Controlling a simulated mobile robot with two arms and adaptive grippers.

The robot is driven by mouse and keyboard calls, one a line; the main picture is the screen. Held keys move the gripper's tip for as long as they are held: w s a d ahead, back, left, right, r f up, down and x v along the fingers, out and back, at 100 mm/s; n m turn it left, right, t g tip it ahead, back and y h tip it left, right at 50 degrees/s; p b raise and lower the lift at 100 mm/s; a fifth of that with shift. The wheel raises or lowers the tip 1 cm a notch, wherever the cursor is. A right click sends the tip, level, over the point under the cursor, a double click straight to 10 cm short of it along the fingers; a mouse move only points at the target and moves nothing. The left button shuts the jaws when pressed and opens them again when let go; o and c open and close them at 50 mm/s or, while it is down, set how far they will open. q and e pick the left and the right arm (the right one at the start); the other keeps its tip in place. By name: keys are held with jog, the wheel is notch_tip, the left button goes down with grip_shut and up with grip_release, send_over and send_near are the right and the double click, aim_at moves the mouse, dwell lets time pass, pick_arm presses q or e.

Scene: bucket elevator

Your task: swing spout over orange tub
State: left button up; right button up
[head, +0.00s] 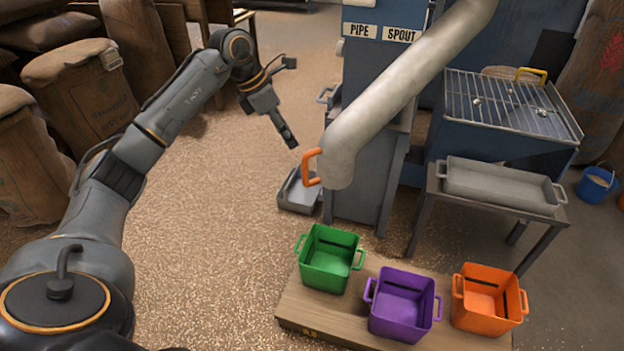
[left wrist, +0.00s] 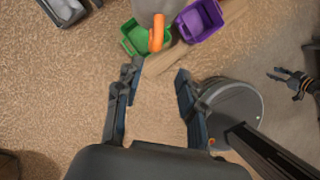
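The spout (head: 350,135) is a thick pale grey pipe slanting down from the top right. Its orange handle (head: 311,168) is on the left of its lower end and also shows in the left wrist view (left wrist: 157,35). The spout's mouth hangs near the green tub (head: 325,265), which it partly overlaps in the left wrist view. The purple tub (head: 402,308) is in the middle and the orange tub (head: 487,308) at the right. My left gripper (head: 290,138) is apart from the handle, open and empty (left wrist: 157,72). My right gripper (left wrist: 280,76) looks open and empty.
The tubs stand on a low wooden platform (head: 300,308). A grey tray (head: 298,194) lies on the floor by the blue machine (head: 362,180). A table with a long tray (head: 500,186) stands at the right. Sacks (head: 85,95) fill the left. The grainy floor between is clear.

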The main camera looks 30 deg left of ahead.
aim_at(303, 164)
pick_arm(q)
jog(key=x, duration=0.4)
jog(key=b+x, duration=0.1)
jog(key=x, duration=0.2)
jog(key=a+x, duration=0.1)
jog(key=x, duration=0.3)
jog(key=shift+d+f+b, duration=0.1)
jog(key=shift+f+b, duration=0.25)
jog(key=shift+f, duration=0.1)
jog(key=shift+x, duration=0.8)
pick_arm(e)
jog(key=w+v, duration=0.1)
jog(key=v, duration=0.6)
jog(key=shift+w+r, duration=0.25)
jog(key=shift+w, duration=0.15)
pick_arm(q)
grip_shut()
